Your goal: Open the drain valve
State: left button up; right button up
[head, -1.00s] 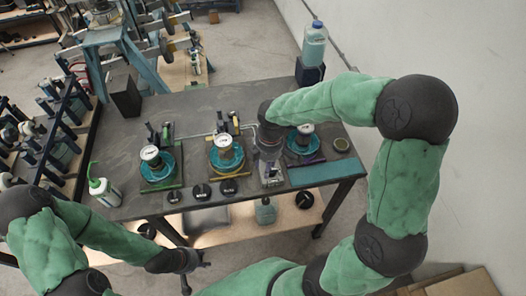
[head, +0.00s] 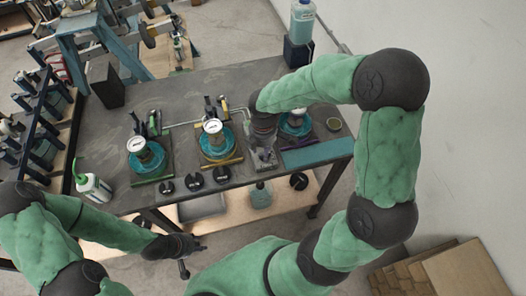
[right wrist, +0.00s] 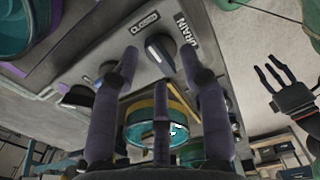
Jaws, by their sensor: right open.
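In the right wrist view the drain valve is a dark round knob (right wrist: 160,50) with a light pointer line, on a grey panel beside a DRAIN label. A small label on its other side seems to read CLOSED. My right gripper (right wrist: 160,72) is open. Its dark fingers stand spread around the knob in the picture, and I cannot tell whether they touch it. In the head view my right gripper (head: 264,156) hides the knob at the right part of the bench (head: 180,95). My left gripper (head: 186,258) hangs empty before the bench's front edge; its fingers show spread in the right wrist view (right wrist: 275,80).
Several gauges on teal bases stand on the bench, one gauge (head: 213,127) just left of my right gripper and another (head: 296,121) just right. Dark round pieces (head: 194,182) line the front edge. A white bottle (head: 94,187) stands at the left corner.

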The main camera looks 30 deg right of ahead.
jog(key=shift+f, duration=0.5)
grip_shut()
